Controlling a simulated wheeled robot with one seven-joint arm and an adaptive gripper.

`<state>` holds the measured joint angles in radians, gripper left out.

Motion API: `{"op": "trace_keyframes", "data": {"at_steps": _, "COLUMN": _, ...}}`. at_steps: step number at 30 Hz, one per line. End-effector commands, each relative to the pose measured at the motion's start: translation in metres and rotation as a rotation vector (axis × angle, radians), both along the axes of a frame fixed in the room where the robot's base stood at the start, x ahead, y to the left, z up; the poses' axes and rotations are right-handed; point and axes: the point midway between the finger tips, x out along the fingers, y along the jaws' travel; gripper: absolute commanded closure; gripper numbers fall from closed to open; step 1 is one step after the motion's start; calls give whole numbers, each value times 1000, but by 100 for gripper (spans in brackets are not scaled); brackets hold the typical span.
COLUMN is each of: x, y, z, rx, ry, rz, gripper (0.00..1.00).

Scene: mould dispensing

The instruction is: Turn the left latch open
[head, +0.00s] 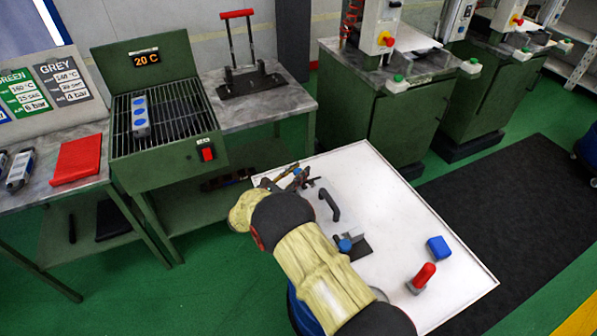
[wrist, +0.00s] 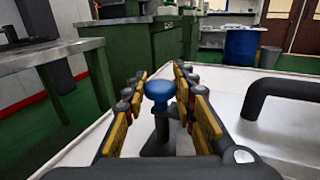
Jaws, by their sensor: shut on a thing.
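The left latch has a blue round knob (wrist: 159,90) on a dark upright post and stands on the white top. The knob is between the two fingers of my gripper (wrist: 158,110), which are closed in on it. In the head view my gripper (head: 285,178) is at the far left of the white top (head: 375,175), with a bit of the blue knob (head: 297,171) showing beside it. My arm hides part of this area. A second latch with a blue knob (head: 345,245) stands nearer, on a dark base.
A black handle (head: 329,205) rises between the two latches and also shows at right in the wrist view (wrist: 285,95). A blue block (head: 438,248) and a red-handled tool (head: 421,278) are on the white top. A green heater box (head: 165,125) stands at left.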

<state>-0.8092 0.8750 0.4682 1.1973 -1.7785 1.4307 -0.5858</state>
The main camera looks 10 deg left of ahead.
Motion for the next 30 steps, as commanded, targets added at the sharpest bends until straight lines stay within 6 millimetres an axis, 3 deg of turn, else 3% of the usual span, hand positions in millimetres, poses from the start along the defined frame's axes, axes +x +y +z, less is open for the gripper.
{"op": "trace_keyframes", "data": {"at_steps": 30, "x": 0, "y": -1, "z": 0, "rx": 0, "ry": 2, "rz": 688, "gripper": 99}}
